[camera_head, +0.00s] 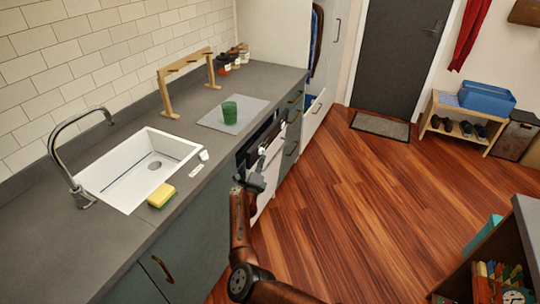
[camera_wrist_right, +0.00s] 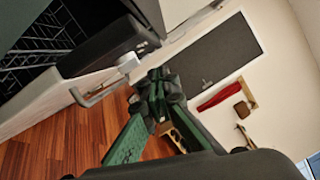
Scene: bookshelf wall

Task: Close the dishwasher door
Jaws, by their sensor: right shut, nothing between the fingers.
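The dishwasher door (camera_head: 271,178) is a white panel under the counter, in the middle of the head view. It stands partly open, with a dark gap behind its upper edge. In the right wrist view the dark interior with a wire rack (camera_wrist_right: 38,38) shows at upper left, and the door's bar handle (camera_wrist_right: 98,97) shows near the fingers. My right gripper (camera_head: 257,179) is shut and empty, in front of the door near its top; its green-padded fingers (camera_wrist_right: 158,98) meet close to the handle. I cannot tell whether they touch the door. My left gripper is not in view.
The grey counter (camera_head: 106,240) holds a white sink (camera_head: 122,178), a yellow sponge (camera_head: 161,195) and a green cup (camera_head: 230,113) on a mat. The wooden floor (camera_head: 345,215) to the right is clear. A dark shelf unit (camera_head: 528,215) stands at lower right.

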